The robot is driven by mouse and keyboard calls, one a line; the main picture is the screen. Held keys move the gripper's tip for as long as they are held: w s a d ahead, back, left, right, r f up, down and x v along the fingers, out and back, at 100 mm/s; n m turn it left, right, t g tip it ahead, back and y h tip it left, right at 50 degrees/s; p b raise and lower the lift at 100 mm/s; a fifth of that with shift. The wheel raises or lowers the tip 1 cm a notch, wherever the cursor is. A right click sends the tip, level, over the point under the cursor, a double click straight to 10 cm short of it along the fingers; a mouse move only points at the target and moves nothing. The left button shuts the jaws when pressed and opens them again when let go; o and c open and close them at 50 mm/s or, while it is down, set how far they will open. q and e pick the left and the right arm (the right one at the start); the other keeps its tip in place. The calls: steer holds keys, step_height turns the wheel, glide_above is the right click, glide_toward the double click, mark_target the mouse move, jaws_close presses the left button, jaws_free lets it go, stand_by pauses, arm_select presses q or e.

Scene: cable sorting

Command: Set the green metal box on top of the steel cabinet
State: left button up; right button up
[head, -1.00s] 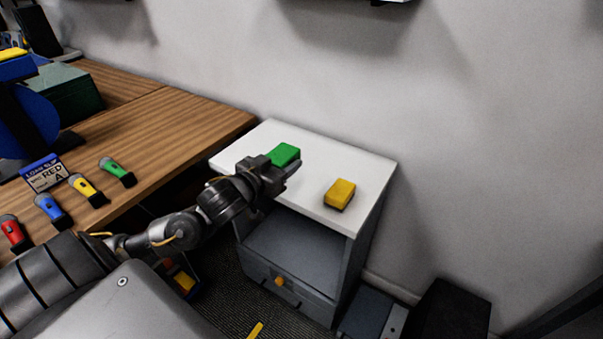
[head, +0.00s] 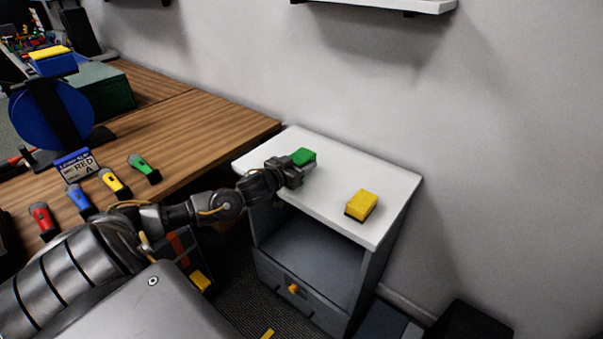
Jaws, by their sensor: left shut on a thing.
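The small green box (head: 304,156) is over the white top of the steel cabinet (head: 345,167), near its back left part. My left gripper (head: 299,172) reaches in from the left and is shut on the green box, partly hiding its near side. I cannot tell whether the box touches the cabinet top. The cabinet has a grey body with an open shelf and a drawer with an orange knob. My right gripper is out of view.
A yellow box (head: 361,205) stands on the cabinet top, right of my gripper. The wooden table (head: 215,115) at the left holds several coloured tools, a label card (head: 76,165), a blue reel (head: 45,118) and a dark green case (head: 105,88). A wall shelf (head: 400,5) hangs above.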

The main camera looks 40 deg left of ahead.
arm_select(q)
steer(key=shift+w+a+f, duration=0.4)
steer(key=shift+w+f, duration=0.05)
steer(key=shift+f, duration=0.2)
step_height(320, 180, down, 3)
steer(key=shift+f, duration=0.1)
steer(key=o, duration=1.1)
steer(key=shift+f, duration=0.15)
